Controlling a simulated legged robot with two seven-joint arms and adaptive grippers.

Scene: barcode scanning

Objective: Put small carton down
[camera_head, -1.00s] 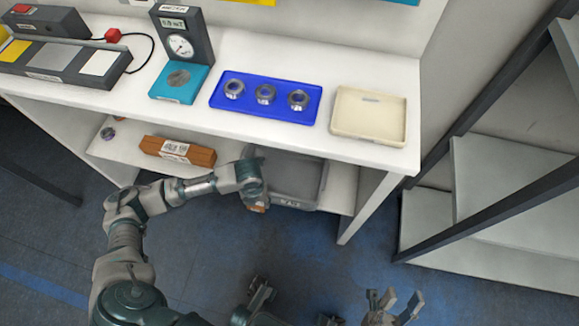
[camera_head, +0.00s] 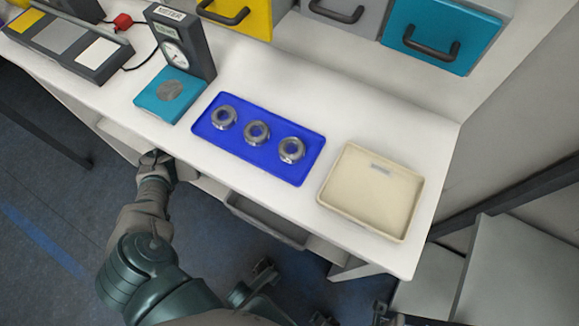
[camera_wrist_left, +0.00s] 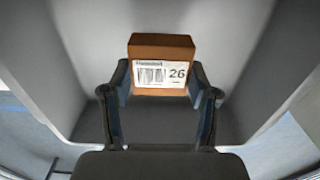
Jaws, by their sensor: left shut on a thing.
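The small brown carton (camera_wrist_left: 162,48) sits between the two fingers of my left gripper (camera_wrist_left: 161,93) in the left wrist view. A white label with a barcode and the number 26 faces the camera. In the head view my left gripper (camera_head: 155,160) is at the front edge of the white bench, low on the left. The carton is hidden there. Whether the carton touches a surface cannot be told. Parts of what looks like my right gripper (camera_head: 388,314) show at the bottom edge of the head view, too cut off to judge.
The white bench (camera_head: 300,215) carries a blue tray (camera_head: 239,162) with three metal rings, a cream tray (camera_head: 341,178), a gauge (camera_head: 178,52) and a panel box (camera_head: 63,62). A grey bin (camera_head: 264,219) is partly visible under the bench. Pale walls surround the carton in the wrist view.

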